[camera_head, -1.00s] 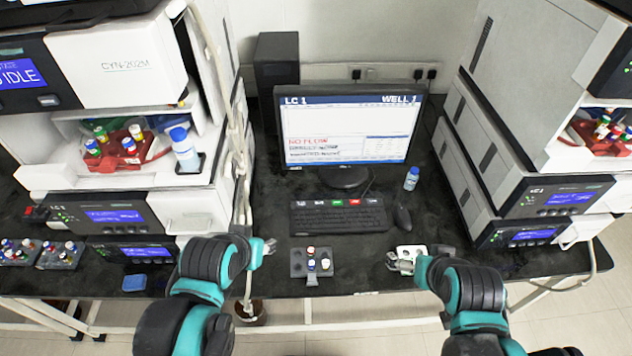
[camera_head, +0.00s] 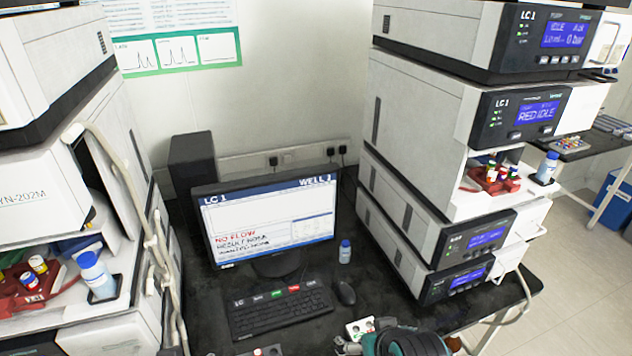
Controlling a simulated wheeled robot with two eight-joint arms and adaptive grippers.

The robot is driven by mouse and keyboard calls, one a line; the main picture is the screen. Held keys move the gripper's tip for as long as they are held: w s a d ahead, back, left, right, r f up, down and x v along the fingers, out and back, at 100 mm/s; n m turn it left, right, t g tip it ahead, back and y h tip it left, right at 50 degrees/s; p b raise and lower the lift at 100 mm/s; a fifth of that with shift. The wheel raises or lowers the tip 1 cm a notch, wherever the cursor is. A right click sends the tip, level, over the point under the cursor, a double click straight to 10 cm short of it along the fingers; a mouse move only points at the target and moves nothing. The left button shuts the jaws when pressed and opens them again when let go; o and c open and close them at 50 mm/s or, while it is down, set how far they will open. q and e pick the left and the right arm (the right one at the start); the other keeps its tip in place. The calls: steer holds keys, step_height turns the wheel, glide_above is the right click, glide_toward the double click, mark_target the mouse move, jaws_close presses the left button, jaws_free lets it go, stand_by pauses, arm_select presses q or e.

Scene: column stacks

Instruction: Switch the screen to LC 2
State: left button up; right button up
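The monitor (camera_head: 270,215) stands at the back of the bench and its screen reads "LC 1" at top left and "WELL 1" at top right, with red "NO FLOW" text below. The black keyboard (camera_head: 280,314) lies in front of it, with a row of labelled keys along its back edge, some green and red. The mouse (camera_head: 345,293) lies right of the keyboard.
LC stacks rise on both sides, the right one labelled "LC 1" (camera_head: 538,112). Dark bench is clear right of the mouse.

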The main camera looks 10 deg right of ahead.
arm_select(q)
jaws_close()
stand_by(1.1)
